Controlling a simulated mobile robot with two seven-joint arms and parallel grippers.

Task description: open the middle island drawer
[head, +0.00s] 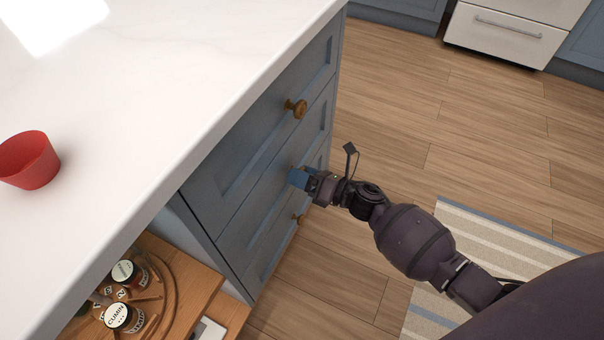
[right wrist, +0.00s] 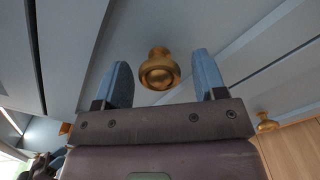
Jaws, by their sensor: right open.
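The middle island drawer (head: 250,208) is a blue-grey panelled front, shut flush with the drawers above and below. My right gripper (head: 297,178) is at this front in the head view and covers most of its knob. In the right wrist view, a round brass knob (right wrist: 159,71) sits between the two blue fingers of the open right gripper (right wrist: 161,84). The fingers stand either side of the knob with a gap on both sides; they are not closed on it. My left gripper is not in view.
The top drawer's knob (head: 296,107) is above my gripper and the bottom drawer's knob (head: 299,218) is below. A red cup (head: 30,160) stands on the white countertop (head: 170,70). Spice jars (head: 122,316) sit on a wooden pull-out at lower left. Wooden floor (head: 400,110) is clear beside the drawers.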

